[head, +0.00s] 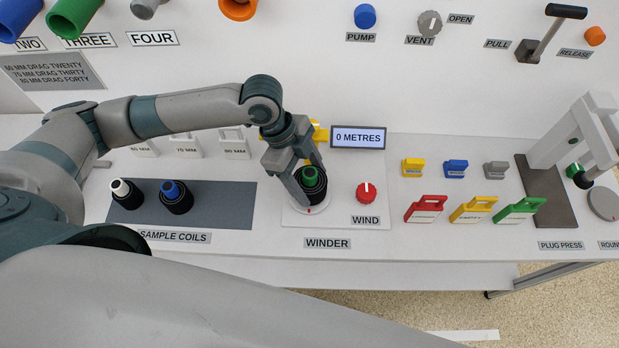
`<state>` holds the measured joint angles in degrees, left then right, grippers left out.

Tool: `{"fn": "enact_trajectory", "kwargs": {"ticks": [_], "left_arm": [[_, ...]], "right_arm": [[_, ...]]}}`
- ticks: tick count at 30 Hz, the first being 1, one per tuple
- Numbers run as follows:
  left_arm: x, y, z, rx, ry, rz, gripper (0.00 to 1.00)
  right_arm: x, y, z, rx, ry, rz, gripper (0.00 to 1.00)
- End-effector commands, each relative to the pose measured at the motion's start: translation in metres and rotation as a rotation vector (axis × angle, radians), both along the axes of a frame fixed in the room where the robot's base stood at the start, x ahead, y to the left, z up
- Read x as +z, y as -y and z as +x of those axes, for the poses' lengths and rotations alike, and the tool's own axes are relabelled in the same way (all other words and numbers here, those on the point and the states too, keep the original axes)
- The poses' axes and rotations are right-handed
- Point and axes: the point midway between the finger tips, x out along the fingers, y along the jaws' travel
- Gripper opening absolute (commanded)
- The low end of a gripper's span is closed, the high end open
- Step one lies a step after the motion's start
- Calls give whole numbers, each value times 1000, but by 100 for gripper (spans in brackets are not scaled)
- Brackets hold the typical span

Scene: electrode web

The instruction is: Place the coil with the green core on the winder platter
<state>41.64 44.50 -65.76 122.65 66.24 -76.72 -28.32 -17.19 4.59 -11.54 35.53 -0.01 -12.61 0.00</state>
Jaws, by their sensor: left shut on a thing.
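The coil with the green core (311,178) is a black roll with a green centre, upright over the white round winder platter (312,215). My left gripper (311,182) reaches down from above and is shut on this coil. The fingers hide part of the coil, and I cannot tell whether its underside touches the platter. My right gripper is not in view.
A coil with a white core (126,193) and one with a blue core (176,196) stand on the grey sample mat (225,208). The red wind knob (366,193) is right of the platter. A display (358,137) reading "0 METRES" stands behind. Coloured tags (474,209) lie further right.

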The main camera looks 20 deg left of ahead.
Motion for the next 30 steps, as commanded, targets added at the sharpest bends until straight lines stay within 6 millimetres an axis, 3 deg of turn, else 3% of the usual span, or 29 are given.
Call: {"fn": "enact_trajectory", "kwargs": {"ticks": [16,17,18,30], "left_arm": [[-12,0,0,-1,1,-1,24],[-12,0,0,-1,1,0,69],[-12,0,0,-1,1,0,78],[-10,0,0,-1,2,0,80]], "right_arm": [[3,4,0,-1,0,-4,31],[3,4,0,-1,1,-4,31],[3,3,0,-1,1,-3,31],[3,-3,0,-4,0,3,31]]}}
